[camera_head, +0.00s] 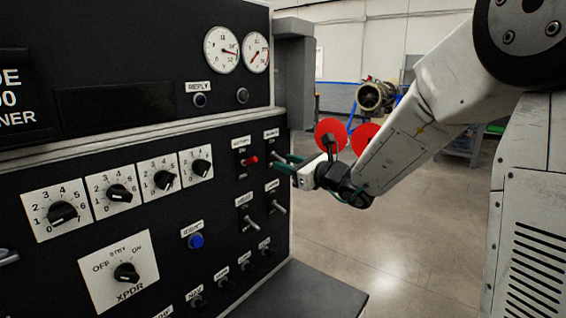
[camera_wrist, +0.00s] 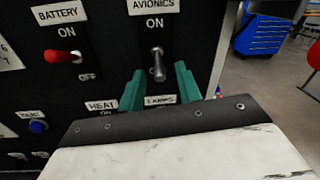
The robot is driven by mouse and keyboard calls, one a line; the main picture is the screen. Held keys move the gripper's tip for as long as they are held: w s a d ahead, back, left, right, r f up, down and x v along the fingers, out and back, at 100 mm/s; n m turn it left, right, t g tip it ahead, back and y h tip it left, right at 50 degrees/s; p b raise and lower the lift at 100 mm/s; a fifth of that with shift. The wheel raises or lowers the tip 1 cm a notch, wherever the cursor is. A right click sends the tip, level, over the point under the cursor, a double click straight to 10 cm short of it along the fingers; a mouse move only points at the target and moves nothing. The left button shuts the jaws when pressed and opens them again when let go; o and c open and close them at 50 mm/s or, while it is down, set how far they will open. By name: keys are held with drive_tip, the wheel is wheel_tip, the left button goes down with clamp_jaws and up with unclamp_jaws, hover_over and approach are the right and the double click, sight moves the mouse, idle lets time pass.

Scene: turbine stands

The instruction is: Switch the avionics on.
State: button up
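The avionics switch (camera_wrist: 158,65) is a metal toggle under the labels AVIONICS and ON in the wrist view. Its lever appears to point down, away from ON, though the close angle makes its exact tilt hard to judge. My gripper (camera_wrist: 160,86) has two teal fingers apart, one on each side of the lever's lower end, with gaps visible between them and the lever. In the head view my gripper (camera_head: 285,163) is at the panel's right edge, in front of the avionics column, and hides the toggle there.
The red battery switch (camera_wrist: 63,56) is just left of the avionics switch; it also shows in the head view (camera_head: 251,160). Other toggles (camera_head: 278,207) and a blue button (camera_head: 196,241) sit lower on the panel. A grey housing (camera_head: 294,80) juts out above my gripper.

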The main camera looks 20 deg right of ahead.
drive_tip(key=shift+x, duration=1.05)
clamp_jaws()
drive_tip(key=shift+r, duration=0.15)
drive_tip(key=g+h, duration=0.1)
drive_tip(key=r+g, duration=0.1)
drive_tip(key=g+h, duration=0.1)
drive_tip(key=g, duration=0.1)
drive_tip(key=shift+s+d+r+h, duration=0.1)
drive_tip(key=shift+r+h, duration=0.2)
drive_tip(key=shift+r+n+g+h, duration=0.15)
drive_tip(key=shift+r+g+h, duration=0.35)
drive_tip(key=shift+g, duration=0.55)
drive_tip(key=shift+r+n+g+h, duration=0.15)
drive_tip(key=shift+r+g+h, duration=0.35)
drive_tip(key=shift+g, duration=0.55)
drive_tip(key=shift+f+h, duration=0.1)
drive_tip(key=shift+h, duration=0.2)
unclamp_jaws()
drive_tip(key=shift+f, duration=0.1)
